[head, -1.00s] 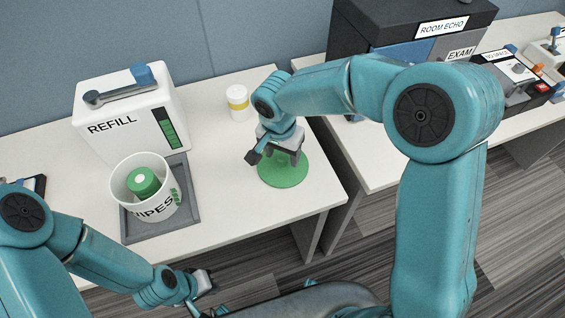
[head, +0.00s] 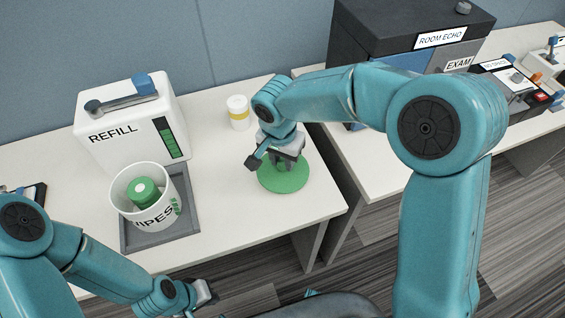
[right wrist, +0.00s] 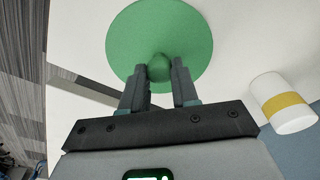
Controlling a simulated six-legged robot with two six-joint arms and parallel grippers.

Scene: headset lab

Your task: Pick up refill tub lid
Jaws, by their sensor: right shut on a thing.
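The refill tub lid is a flat green disc (head: 284,179) near the right end of the white table. In the right wrist view the lid (right wrist: 125,45) has a round green knob (right wrist: 160,67) at its middle. My right gripper (right wrist: 160,75) is over the lid with its two fingers around the knob, shut on it. In the head view my right gripper (head: 286,160) hides part of the lid, and I cannot tell whether the lid is clear of the table. My left gripper (head: 208,294) is low in front of the table, its jaws too small to judge.
An open white wipes tub (head: 133,207) with a green-capped item (head: 143,190) inside stands on a grey tray (head: 188,226). A white refill container (head: 112,148) is behind it. A white bottle with a yellow band (head: 238,112) stands behind the lid. A second table is at right.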

